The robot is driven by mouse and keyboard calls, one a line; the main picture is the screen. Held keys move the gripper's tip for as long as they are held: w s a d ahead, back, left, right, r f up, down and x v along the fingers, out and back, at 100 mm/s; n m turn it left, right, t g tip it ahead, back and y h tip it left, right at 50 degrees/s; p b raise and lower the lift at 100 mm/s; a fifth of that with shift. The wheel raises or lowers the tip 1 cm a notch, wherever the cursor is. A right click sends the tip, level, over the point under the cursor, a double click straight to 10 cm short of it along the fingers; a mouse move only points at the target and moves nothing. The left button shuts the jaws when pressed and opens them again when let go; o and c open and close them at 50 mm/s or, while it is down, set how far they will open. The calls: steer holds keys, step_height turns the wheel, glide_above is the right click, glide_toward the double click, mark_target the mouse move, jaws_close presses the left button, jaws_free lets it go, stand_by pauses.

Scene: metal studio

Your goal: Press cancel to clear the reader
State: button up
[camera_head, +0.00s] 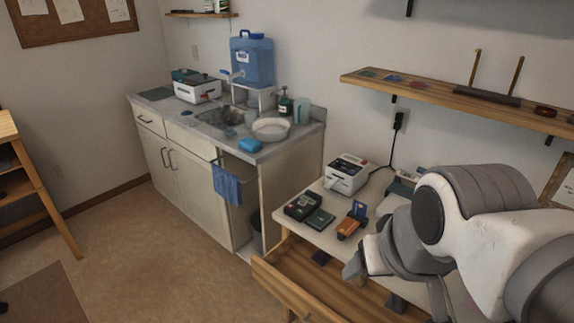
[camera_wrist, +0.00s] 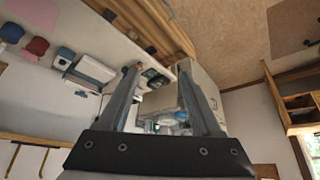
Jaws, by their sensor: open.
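A dark handheld device (camera_head: 303,206) lies on the white-topped desk, with a small green and dark item (camera_head: 320,220) beside it. An orange-brown device (camera_head: 348,228) with a blue card upright at its back stands to their right. I cannot tell which is the reader; no cancel key is readable. My gripper (camera_head: 354,270) is in front of the desk, apart from these devices. In the wrist view my gripper (camera_wrist: 160,66) is open and empty, its two fingers spread. A dark device (camera_wrist: 155,78) shows between the fingers, farther off.
A white label printer (camera_head: 347,174) stands at the back of the desk. A wooden drawer (camera_head: 310,285) is pulled out below the desk front. A wooden shelf (camera_head: 440,93) hangs above. A sink counter (camera_head: 180,115) with a blue water jug (camera_head: 252,60) is at the left. Floor there is clear.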

stand_by(0.4)
jaws_close()
stand_by(1.5)
